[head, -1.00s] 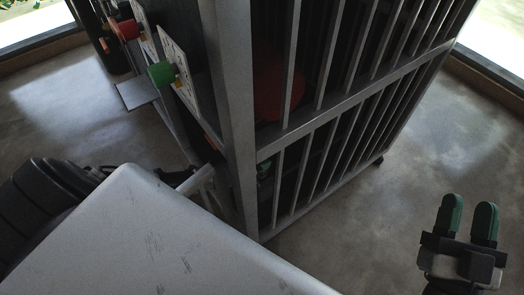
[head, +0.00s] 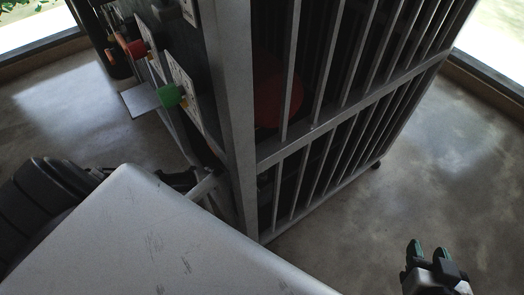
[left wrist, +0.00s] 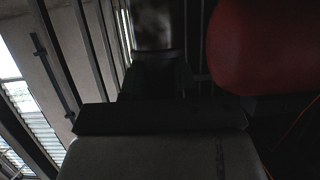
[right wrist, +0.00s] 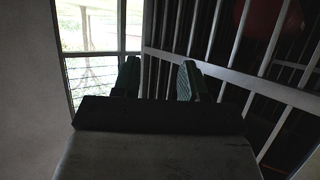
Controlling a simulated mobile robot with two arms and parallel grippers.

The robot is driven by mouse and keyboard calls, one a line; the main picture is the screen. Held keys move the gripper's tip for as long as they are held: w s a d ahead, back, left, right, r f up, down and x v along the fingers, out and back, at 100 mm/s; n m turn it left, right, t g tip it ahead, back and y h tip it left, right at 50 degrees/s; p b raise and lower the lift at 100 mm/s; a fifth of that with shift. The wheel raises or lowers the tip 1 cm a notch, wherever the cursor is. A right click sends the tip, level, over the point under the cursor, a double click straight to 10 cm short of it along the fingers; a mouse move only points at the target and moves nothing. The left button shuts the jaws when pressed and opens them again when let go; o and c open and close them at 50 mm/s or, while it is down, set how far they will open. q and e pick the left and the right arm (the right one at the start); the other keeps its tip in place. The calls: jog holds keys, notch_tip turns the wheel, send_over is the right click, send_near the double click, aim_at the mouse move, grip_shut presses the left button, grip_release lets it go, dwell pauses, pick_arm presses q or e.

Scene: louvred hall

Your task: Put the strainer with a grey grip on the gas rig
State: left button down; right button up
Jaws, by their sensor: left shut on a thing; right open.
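The gas rig (head: 238,120) is a tall grey metal frame with slatted sides, and a red rounded body (head: 278,90) shows behind its bars. In the left wrist view my left gripper (left wrist: 155,78) is shut on a grey cylindrical piece (left wrist: 153,25). Only part of this piece shows; I see no mesh and cannot tell whether it is the strainer's grip. A red body (left wrist: 265,45) is close on the right there. The left fingertips are hidden in the head view. My right gripper (head: 428,250) is open and empty, low at the right; its fingers also show in the right wrist view (right wrist: 158,82).
A red knob (head: 138,48) and a green knob (head: 172,95) stick out from pale panels on the rig's left side. A small flat plate (head: 140,99) projects beside them. Open concrete floor (head: 445,140) lies right of the rig, with windows beyond.

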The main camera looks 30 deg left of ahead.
pick_arm(q)
notch_tip(320, 180, up, 2)
jog(key=shift+p, duration=0.85)
jog(key=shift+r+p, duration=0.75)
jog(key=shift+p, duration=0.05)
pick_arm(e)
jog(key=s+d+f+g+h, duration=0.1)
jog(key=s+d+f+g, duration=0.1)
jog(key=s+g, duration=0.2)
jog(key=s+d+f+g+h, duration=0.1)
jog(key=s+d+f+g, duration=0.1)
jog(key=s+g, duration=0.3)
jog(key=shift+s+f+m+h, duration=0.3)
jog(key=shift+s+f, duration=0.3)
jog(key=shift+s, duration=0.35)
